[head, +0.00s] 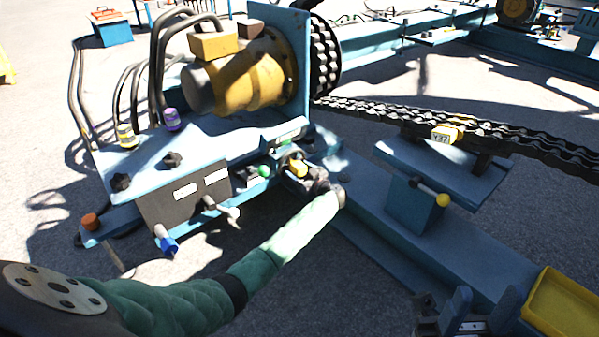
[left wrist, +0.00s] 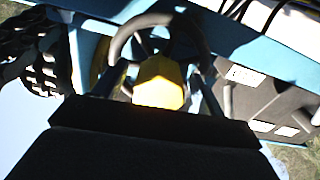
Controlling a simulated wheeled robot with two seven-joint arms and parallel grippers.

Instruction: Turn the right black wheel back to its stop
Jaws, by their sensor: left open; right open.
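In the left wrist view a black wheel (left wrist: 158,20) shows as a dark ring with spokes. A yellow block (left wrist: 158,82) lies in front of its middle and also shows in the head view (head: 298,168). My left gripper (left wrist: 160,88) is open, its fingers on either side of the yellow block; I cannot tell whether they touch the wheel. In the head view my left gripper (head: 308,177) is at the right end of the blue bench, and the wheel there is mostly hidden. My right gripper (head: 442,312) is open and empty at the bottom edge, away from the wheel.
Two black star knobs (head: 172,159) (head: 120,182) sit on the blue bench, above a dark box (head: 185,195) with white labels. A chain (head: 480,135) runs right from the reel.

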